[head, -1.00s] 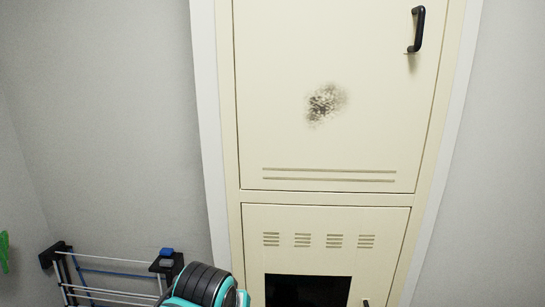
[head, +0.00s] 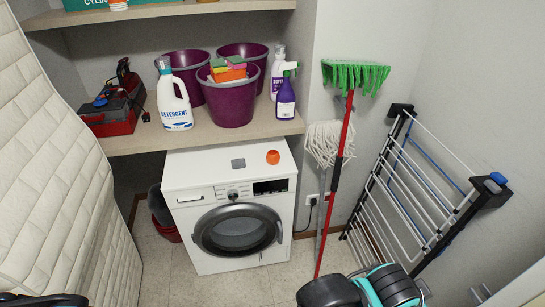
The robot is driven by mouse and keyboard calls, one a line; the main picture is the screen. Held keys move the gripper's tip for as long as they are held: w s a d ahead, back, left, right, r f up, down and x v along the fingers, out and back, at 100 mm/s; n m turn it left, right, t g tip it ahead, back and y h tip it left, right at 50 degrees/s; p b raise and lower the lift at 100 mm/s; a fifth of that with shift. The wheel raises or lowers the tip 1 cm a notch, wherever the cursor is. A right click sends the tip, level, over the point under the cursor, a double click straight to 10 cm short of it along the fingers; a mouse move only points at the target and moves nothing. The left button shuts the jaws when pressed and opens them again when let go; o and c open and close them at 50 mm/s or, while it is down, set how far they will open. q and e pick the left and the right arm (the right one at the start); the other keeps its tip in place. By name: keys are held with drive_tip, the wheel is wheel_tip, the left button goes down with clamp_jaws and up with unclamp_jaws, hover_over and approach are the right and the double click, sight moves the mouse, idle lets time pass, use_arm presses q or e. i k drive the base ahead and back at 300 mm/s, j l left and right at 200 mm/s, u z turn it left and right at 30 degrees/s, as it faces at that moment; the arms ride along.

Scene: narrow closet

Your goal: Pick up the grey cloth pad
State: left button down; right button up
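The grey cloth pad (head: 238,163) is a small, flat, dark grey square. It lies on top of the white washing machine (head: 232,208), near the middle of its upper face. An orange round object (head: 273,157) sits to its right on the same top. I see neither of my grippers for sure in the head view. A dark shape shows at the bottom left edge, and I cannot tell what it is.
A shelf (head: 200,139) above the washer holds purple buckets (head: 229,103), detergent (head: 174,100) and a red toolbox (head: 113,112). A quilted mattress (head: 45,170) stands at left. A red-handled broom (head: 335,170), mop (head: 325,145), drying rack (head: 415,190) and teal machine (head: 388,285) are at right.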

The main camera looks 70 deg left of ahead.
sight(238, 162)
drive_tip(key=u, duration=2.8)
drive_tip(key=i, duration=0.8)
